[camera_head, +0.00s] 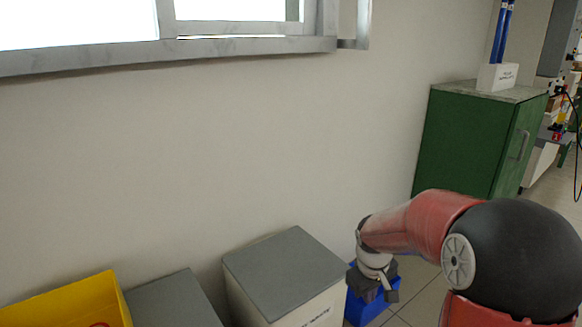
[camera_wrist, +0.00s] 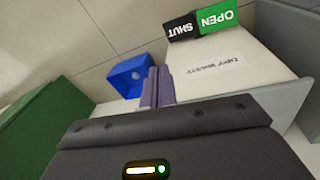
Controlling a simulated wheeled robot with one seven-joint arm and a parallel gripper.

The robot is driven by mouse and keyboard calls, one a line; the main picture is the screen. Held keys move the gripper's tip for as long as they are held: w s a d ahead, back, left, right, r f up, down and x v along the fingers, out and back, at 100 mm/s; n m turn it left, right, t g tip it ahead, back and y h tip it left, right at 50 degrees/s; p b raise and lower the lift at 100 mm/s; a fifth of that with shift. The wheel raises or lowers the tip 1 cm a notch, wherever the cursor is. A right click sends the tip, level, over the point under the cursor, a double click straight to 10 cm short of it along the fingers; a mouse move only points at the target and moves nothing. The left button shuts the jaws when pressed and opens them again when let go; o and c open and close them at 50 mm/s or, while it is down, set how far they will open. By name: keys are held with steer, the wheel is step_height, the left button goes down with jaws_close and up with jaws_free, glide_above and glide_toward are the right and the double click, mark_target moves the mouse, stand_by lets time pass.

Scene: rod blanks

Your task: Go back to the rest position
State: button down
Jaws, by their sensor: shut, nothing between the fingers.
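My gripper (camera_head: 376,293) hangs at the end of my bent red arm at the lower right of the head view, in front of a blue bin. In the wrist view its two purple-grey fingers (camera_wrist: 158,87) are together with nothing between them. The blue bin (camera_wrist: 128,76) shows just left of and beyond the fingers there. My gripper covers part of this bin (camera_head: 357,313) in the head view. No rod is in my gripper.
A grey-lidded white box (camera_head: 283,268) stands against the wall, left of my gripper. Further left are another grey top (camera_head: 172,302) and a yellow bin (camera_head: 75,300). A green cabinet (camera_head: 462,145) bears a white holder (camera_head: 497,77) with blue rods.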

steer(key=s+a+r+m+t+p, duration=0.1)
steer(key=s+r+m+t, duration=0.1)
steer(key=s+r, duration=0.6)
steer(key=s+a+r+m+t+y+p, duration=0.1)
steer(key=s+a+r+m+t, duration=0.1)
steer(key=s+r, duration=0.6)
steer(key=s+m, duration=0.1)
steer(key=s, duration=0.6)
steer(key=shift+a+r, duration=0.2)
steer(key=shift+a, duration=0.1)
steer(key=shift+a, duration=0.1)
